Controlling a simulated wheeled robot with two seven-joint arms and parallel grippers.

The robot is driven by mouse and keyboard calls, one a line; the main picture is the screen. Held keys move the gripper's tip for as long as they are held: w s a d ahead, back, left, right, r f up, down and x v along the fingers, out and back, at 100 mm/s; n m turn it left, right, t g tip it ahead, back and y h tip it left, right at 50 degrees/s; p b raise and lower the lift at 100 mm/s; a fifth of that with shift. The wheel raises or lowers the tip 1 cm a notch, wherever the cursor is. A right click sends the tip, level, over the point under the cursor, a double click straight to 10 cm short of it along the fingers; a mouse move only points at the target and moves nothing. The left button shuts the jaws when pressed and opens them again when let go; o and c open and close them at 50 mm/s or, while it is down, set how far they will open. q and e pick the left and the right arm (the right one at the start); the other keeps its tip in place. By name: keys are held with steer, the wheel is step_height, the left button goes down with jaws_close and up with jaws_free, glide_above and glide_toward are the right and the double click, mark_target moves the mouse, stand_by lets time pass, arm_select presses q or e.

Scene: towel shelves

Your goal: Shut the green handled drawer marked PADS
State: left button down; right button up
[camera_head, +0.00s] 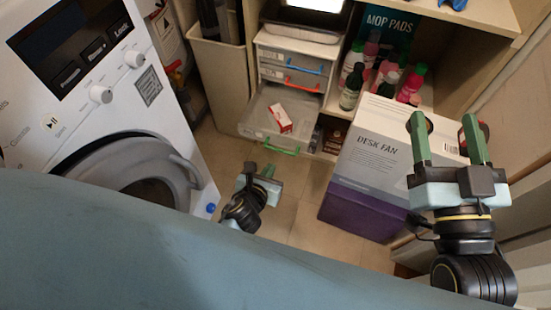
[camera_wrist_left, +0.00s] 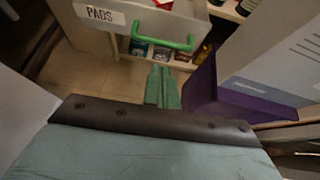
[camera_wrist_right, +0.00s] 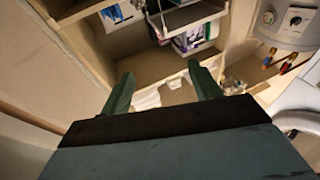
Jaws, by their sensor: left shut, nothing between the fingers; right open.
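The PADS drawer (camera_head: 262,119) stands pulled out at the bottom of a small drawer unit in the head view. A red and white box lies in it. Its green handle (camera_head: 281,149) is on the front edge; the handle (camera_wrist_left: 163,38) and the PADS label (camera_wrist_left: 99,14) also show in the left wrist view. My left gripper (camera_head: 259,176) is shut and empty, below and in front of the drawer front; its closed fingers (camera_wrist_left: 160,86) point toward the handle without touching it. My right gripper (camera_head: 446,139) is open and empty, above the fan box at the right.
A washing machine (camera_head: 110,110) stands at the left. Drawers with blue (camera_head: 306,70) and red (camera_head: 303,87) handles above are shut. Tiled floor (camera_head: 290,215) is clear before the drawer.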

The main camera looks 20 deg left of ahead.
arm_select(q)
steer(key=shift+w+r+b+x, duration=0.15)
steer(key=shift+b+x, duration=0.2)
steer(key=shift+x, duration=0.6)
steer(key=shift+r+b+x, duration=0.2)
steer(key=shift+b+x, duration=0.2)
steer(key=shift+x, duration=0.55)
steer(key=shift+w+r+b+x, duration=0.15)
steer(key=shift+b+x, duration=0.2)
steer(key=shift+x, duration=0.6)
arm_select(e)
steer(key=shift+s+r+t+y, duration=0.25)
steer(key=shift+s+r+t, duration=0.15)
steer(key=shift+r+t, duration=0.45)
steer(key=shift+s+r+t+y, duration=0.2)
steer(key=shift+s+r+t, duration=0.25)
steer(key=shift+r+t, duration=0.35)
steer(key=shift+s+r+t+y, duration=0.25)
steer(key=shift+s+r+t, duration=0.15)
steer(key=shift+r+t, duration=0.45)
